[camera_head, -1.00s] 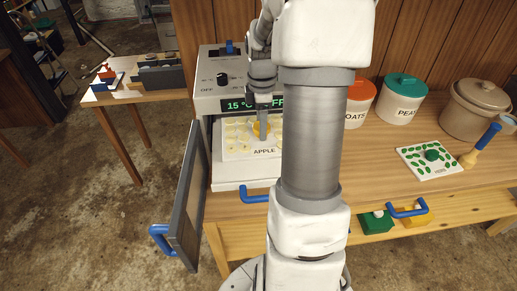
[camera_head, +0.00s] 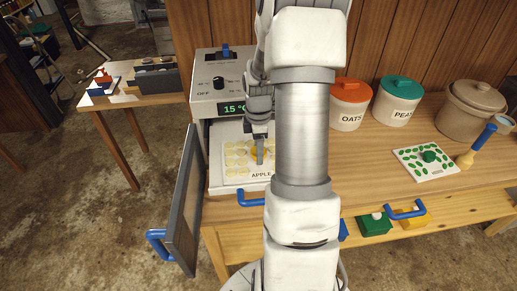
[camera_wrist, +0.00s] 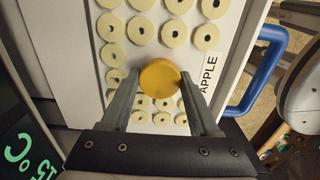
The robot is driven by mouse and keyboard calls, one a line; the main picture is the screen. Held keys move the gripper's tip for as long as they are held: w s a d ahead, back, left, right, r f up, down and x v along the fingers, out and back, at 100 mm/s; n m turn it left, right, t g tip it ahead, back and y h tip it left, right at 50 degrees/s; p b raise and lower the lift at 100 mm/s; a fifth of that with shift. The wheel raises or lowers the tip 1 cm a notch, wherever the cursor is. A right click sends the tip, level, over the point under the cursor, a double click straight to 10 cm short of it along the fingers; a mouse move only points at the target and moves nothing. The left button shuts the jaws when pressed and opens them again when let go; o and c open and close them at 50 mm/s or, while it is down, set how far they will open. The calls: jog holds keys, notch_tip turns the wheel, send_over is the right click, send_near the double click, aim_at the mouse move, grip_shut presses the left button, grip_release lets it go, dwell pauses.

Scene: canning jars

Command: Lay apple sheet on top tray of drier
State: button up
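The apple sheet (camera_head: 232,172) is a white panel with rows of pale apple rings, a yellow knob and an APPLE label. It lies roughly flat in the open front of the white drier (camera_head: 205,98), beneath the display. My gripper (camera_head: 260,152) points down, its fingers on either side of the yellow knob. The wrist view shows the fingers (camera_wrist: 160,82) closed in against the knob (camera_wrist: 160,77), with rings around it on the sheet (camera_wrist: 122,42). Whether the sheet touches the tray beneath cannot be told. My arm hides its right part in the head view.
The drier's door (camera_head: 184,205) hangs open to the left. A blue handle (camera_head: 250,198) is at the drier's front. A pea sheet (camera_head: 415,172) lies on the counter (camera_head: 365,165) at right, by jars of oats (camera_head: 350,105) and peas (camera_head: 398,100). An open drawer shows below.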

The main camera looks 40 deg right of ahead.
jog(key=o, duration=0.4)
notch_tip(320, 180, up, 12)
jog(key=shift+r, duration=0.2)
dwell(0.7)
